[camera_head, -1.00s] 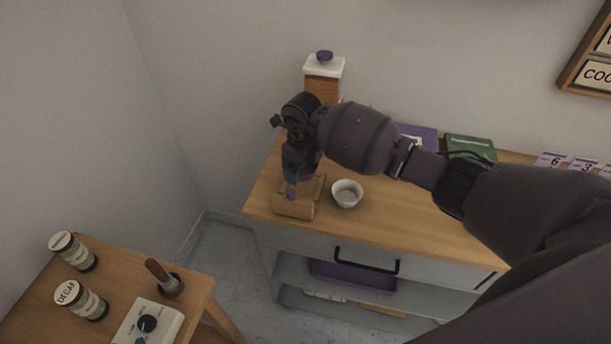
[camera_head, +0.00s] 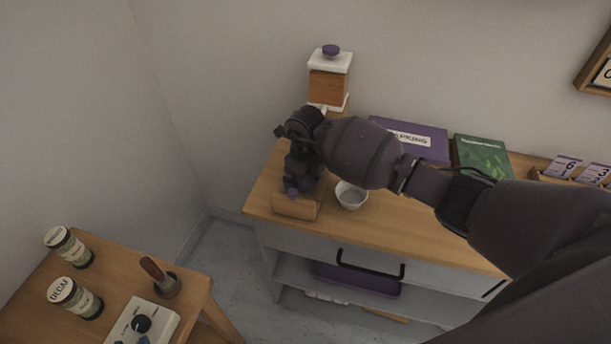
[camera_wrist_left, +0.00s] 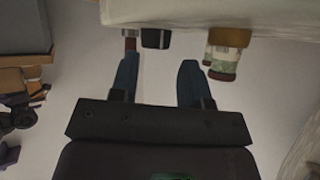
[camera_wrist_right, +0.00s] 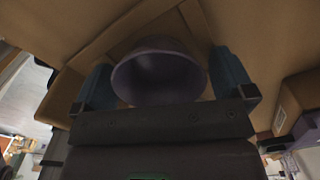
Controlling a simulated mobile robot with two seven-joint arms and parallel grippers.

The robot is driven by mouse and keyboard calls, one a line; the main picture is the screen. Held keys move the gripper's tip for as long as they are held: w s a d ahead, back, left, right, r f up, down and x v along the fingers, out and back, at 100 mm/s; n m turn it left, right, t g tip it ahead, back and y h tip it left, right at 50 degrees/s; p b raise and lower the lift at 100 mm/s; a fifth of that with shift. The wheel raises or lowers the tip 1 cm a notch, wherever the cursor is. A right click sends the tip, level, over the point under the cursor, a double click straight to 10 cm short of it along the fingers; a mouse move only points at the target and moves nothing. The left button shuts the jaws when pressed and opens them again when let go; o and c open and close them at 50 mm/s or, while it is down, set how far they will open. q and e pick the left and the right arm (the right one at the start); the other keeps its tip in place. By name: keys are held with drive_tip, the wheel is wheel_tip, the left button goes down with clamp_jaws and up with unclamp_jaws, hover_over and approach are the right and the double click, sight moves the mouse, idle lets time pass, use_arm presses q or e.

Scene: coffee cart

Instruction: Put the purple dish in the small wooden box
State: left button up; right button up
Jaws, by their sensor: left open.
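The small wooden box (camera_head: 297,209) stands at the left front corner of the wooden counter. My right gripper (camera_head: 294,187) points down over it, and the arm hides much of the box. In the right wrist view the purple dish (camera_wrist_right: 160,78) sits between the two blue fingers of the right gripper (camera_wrist_right: 162,80), touching both, with its hollow side facing the palm. Wooden box walls show close around the dish. I cannot tell whether it touches the box floor. My left gripper (camera_wrist_left: 158,75) is open and empty, seen only in the left wrist view.
A white bowl (camera_head: 351,196) stands just right of the box. A grinder (camera_head: 328,85) stands behind, with a purple book (camera_head: 425,140) and a green book (camera_head: 482,157) further right. A lower table (camera_head: 50,300) with jars (camera_head: 76,299) is at front left.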

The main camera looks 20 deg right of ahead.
sight(306, 182)
use_arm(q)
drive_tip(key=shift+r, duration=0.1)
use_arm(e)
drive_tip(key=shift+r, duration=0.1)
use_arm(q)
wheel_tip(306, 182, up, 4)
drive_tip(key=p, duration=0.4)
drive_tip(key=shift+w+r, duration=0.1)
drive_tip(key=shift+r, duration=0.05)
use_arm(e)
wheel_tip(306, 182, up, 6)
drive_tip(key=shift+r, duration=0.1)
use_arm(q)
drive_tip(key=shift+s+a+f+p, duration=0.1)
drive_tip(key=shift+s+f+p, duration=0.1)
drive_tip(key=shift+s+p, duration=0.85)
drive_tip(key=shift+w+f, duration=0.1)
drive_tip(key=shift+w, duration=0.2)
use_arm(e)
wheel_tip(306, 182, up, 6)
drive_tip(key=shift+f, duration=0.1)
use_arm(q)
drive_tip(key=shift+w+r, duration=0.1)
drive_tip(key=shift+r, duration=0.15)
use_arm(e)
drive_tip(key=shift+s, duration=0.1)
